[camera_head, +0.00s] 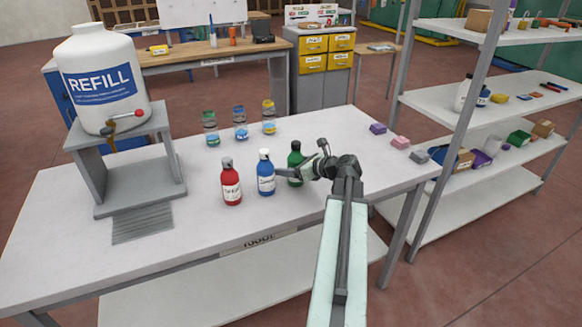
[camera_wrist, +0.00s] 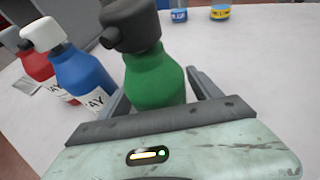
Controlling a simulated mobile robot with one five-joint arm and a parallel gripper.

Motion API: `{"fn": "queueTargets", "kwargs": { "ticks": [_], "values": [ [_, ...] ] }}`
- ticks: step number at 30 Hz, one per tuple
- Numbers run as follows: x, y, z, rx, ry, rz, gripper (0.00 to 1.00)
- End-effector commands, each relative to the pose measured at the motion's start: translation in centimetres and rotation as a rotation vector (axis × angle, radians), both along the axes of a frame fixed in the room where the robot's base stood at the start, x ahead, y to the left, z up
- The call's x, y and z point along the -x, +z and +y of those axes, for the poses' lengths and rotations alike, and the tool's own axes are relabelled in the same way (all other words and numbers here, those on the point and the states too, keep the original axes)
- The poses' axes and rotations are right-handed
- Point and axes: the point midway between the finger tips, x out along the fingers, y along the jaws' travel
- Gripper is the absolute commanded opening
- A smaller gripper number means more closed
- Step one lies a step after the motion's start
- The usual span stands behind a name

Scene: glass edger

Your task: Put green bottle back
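The green bottle (camera_head: 295,163) has a black cap and stands upright on the white table (camera_head: 60,235), at the right end of a row with a blue bottle (camera_head: 265,176) and a red bottle (camera_head: 231,185). My gripper (camera_head: 297,174) reaches it from the right. In the wrist view the green bottle (camera_wrist: 154,82) is between my two fingers (camera_wrist: 160,88), one on each side. Whether the fingers press on it I cannot tell. The blue bottle (camera_wrist: 84,75) is close to the left finger.
A white REFILL tank (camera_head: 100,80) stands on a grey stand at the left. Several small jars (camera_head: 240,124) stand behind the bottles. Coloured blocks (camera_head: 400,142) lie at the table's right edge. A shelf rack (camera_head: 480,50) stands at the right.

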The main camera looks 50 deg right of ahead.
Motion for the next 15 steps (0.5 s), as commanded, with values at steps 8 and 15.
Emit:
{"fn": "queueTargets", "kwargs": {
  "ticks": [8,15],
  "values": [
    [0.0,0.1,0.0,0.0,-0.001,0.0,0.73],
    [3.2,2.1,-0.3,0.0,-0.004,-0.001,0.73]
  ]
}}
